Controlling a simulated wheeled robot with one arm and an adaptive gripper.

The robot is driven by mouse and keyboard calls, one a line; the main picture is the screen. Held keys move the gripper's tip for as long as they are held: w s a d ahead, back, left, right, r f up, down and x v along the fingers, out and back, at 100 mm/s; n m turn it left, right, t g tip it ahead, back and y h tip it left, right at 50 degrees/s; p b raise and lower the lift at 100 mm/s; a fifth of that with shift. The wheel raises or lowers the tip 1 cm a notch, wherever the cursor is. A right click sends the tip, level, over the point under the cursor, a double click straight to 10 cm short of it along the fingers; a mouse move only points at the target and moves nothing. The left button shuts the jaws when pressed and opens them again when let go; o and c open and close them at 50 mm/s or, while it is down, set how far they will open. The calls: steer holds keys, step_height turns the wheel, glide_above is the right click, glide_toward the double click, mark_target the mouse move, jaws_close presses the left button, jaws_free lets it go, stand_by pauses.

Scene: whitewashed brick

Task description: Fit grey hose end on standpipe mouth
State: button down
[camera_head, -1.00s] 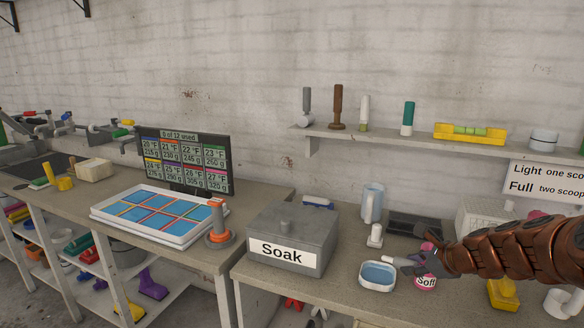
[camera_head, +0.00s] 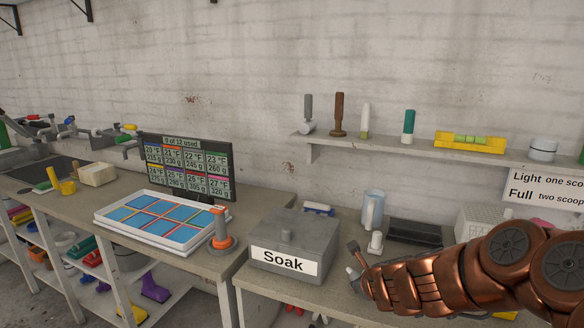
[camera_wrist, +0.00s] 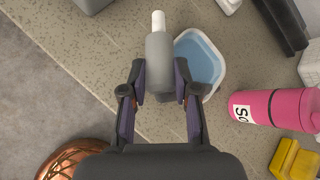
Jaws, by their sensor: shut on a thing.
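In the wrist view my gripper (camera_wrist: 162,85) has both fingers shut on a grey cylindrical piece (camera_wrist: 158,55), perhaps the grey hose end. A narrower white cylinder (camera_wrist: 158,20) shows right at its far end; I cannot tell whether it is joined on. In the head view my arm hides most of the gripper and the held piece. I cannot make out a standpipe mouth for certain. Grey pipes (camera_head: 70,128) show by the sink at far left.
The grey Soak box (camera_head: 292,247) stands left of my arm. A blue-filled dish (camera_wrist: 202,60) and a pink bottle (camera_wrist: 275,108) lie to the right of the gripper. A white tray (camera_head: 160,220) and a screen (camera_head: 190,165) fill the left counter. A jug (camera_head: 372,210) stands behind.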

steer(key=shift+s+a, duration=0.1)
steer(key=shift+a, duration=0.05)
